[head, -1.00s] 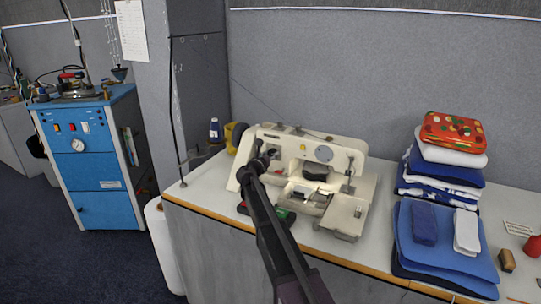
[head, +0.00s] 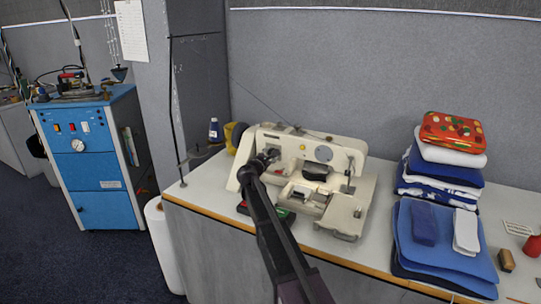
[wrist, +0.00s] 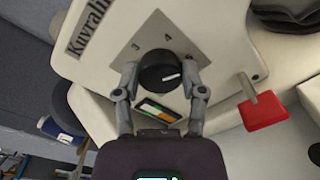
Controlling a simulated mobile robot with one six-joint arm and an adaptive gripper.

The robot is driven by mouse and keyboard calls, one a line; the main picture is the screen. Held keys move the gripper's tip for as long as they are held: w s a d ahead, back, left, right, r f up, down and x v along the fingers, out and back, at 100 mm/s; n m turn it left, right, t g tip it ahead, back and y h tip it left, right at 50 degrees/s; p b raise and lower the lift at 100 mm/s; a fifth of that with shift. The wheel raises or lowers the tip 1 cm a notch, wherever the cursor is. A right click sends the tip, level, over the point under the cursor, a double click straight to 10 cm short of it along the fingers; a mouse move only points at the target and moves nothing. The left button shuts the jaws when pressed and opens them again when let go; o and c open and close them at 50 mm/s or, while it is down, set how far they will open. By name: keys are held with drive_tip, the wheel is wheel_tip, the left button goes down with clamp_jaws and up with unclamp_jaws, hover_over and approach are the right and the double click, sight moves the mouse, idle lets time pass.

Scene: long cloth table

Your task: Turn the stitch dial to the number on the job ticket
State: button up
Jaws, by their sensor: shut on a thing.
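The stitch dial (wrist: 155,72) is a round black knob on a grey plate of the cream sewing machine (head: 330,153). Its white mark points to the right in the wrist view. In the head view my gripper (head: 271,155) reaches the machine's front left and hides the dial.
A red piece (wrist: 264,110) on the machine is right of my gripper. Folded cloth stacks (head: 445,240) with a red patterned tin (head: 452,132) stand to the right. A blue thread cone (head: 214,130) is behind left. A paper sheet (head: 132,33) hangs on the pillar.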

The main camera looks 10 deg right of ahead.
drive_tip(key=shift+w+a+m, duration=0.1)
drive_tip(key=shift+w+m, duration=0.05)
drive_tip(key=shift+m, duration=0.45)
drive_tip(key=o, duration=1.2)
drive_tip(key=shift+c, duration=0.2)
drive_tip(key=v, duration=1.2)
drive_tip(key=shift+f, duration=0.1)
